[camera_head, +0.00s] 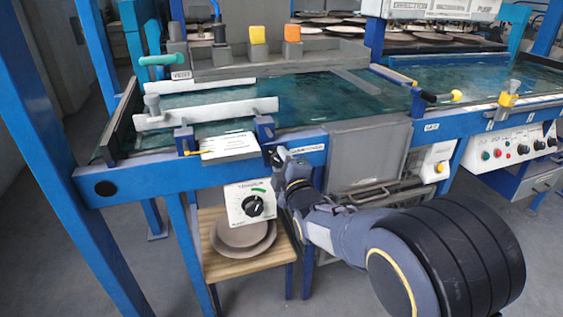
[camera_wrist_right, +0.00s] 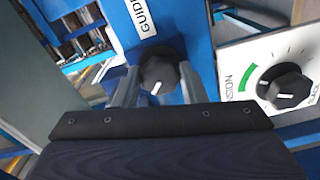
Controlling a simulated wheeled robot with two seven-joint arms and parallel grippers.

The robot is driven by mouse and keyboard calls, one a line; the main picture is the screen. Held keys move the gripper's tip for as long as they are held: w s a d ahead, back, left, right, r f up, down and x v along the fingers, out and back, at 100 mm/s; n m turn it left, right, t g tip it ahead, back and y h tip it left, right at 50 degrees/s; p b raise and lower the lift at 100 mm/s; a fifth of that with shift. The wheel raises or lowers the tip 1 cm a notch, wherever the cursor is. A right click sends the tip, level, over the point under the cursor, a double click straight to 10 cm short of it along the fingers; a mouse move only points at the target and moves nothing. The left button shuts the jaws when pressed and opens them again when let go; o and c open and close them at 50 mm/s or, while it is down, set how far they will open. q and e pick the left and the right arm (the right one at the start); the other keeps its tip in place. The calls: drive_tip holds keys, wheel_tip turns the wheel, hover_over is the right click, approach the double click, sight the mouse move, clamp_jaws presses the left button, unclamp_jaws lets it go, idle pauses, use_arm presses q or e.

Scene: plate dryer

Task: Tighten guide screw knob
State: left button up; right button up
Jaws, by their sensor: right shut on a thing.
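The guide screw knob (camera_wrist_right: 158,70) is a black round knob with a short white pointer mark, on the blue frame beside the white label that begins GUIDE (camera_wrist_right: 142,16). In the right wrist view my right gripper (camera_wrist_right: 157,80) has one grey finger on each side of the knob and is shut on it. In the head view my right gripper (camera_head: 279,157) is at the front blue beam, just left of the white label (camera_head: 306,148). The arm and gripper hide the knob there. My left gripper is in neither view.
A white tension dial panel (camera_head: 250,204) hangs just left of my right gripper; its black dial (camera_wrist_right: 284,86) also shows close by in the wrist view. Below is a wooden shelf (camera_head: 270,265) with stacked plates (camera_head: 243,238). A grey panel (camera_head: 367,155) is to the right.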

drive_tip(key=shift+n, duration=1.3)
drive_tip(key=o, duration=1)
drive_tip(key=shift+c, duration=0.2)
drive_tip(key=shift+s, duration=0.1)
drive_tip(key=p+v, duration=0.1)
drive_tip(key=v, duration=0.6)
drive_tip(key=shift+s+p, duration=0.3)
drive_tip(key=shift+p, duration=0.1)
drive_tip(key=shift+d, duration=0.1)
